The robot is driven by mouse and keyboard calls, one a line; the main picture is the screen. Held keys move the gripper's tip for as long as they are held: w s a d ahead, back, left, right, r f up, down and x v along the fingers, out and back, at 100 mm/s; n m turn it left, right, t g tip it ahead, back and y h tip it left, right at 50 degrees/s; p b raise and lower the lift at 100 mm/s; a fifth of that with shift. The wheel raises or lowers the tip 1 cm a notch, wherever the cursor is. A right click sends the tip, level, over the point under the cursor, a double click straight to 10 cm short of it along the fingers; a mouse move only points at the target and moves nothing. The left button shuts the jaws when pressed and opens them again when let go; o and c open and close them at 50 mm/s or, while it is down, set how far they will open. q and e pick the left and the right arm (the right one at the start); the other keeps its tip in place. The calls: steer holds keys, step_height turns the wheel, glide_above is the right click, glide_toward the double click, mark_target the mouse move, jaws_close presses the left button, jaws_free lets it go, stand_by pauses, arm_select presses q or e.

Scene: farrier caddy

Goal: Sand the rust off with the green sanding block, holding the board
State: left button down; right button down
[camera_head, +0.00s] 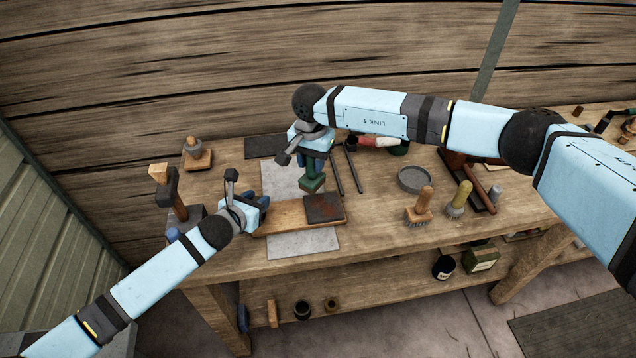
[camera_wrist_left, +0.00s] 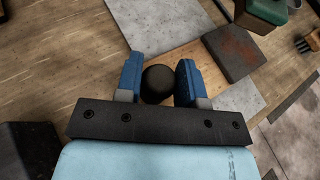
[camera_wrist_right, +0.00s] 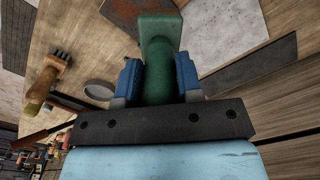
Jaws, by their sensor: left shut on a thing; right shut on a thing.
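The wooden board (camera_head: 283,217) lies on the bench, partly over a pale grey sheet. A dark square plate with reddish rust (camera_head: 323,208) sits at its right end; the rust also shows in the left wrist view (camera_wrist_left: 234,52). My left gripper (camera_head: 263,202) is shut on a dark round knob (camera_wrist_left: 158,84) at the board's left end. My right gripper (camera_head: 314,158) is shut on the handle of the green sanding block (camera_head: 312,184), just behind the rusty plate. The block (camera_wrist_right: 160,27) looks raised and off the rust; its underside is hidden.
A grey round dish (camera_head: 414,179) and brushes (camera_head: 420,207) stand to the right on the bench. A hammer (camera_head: 168,190) stands upright at the left. Two dark rods (camera_head: 351,168) lie behind the plate, right of the block. The bench front has free room.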

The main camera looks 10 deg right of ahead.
mark_target(312, 178)
steer(key=shift+f, duration=2.4)
steer(key=shift+f, duration=0.7)
steer(key=shift+s+d+r, duration=0.15)
steer(key=shift+s+d, duration=1.05)
steer(key=shift+d, duration=0.05)
steer(key=shift+s+d, duration=1.25)
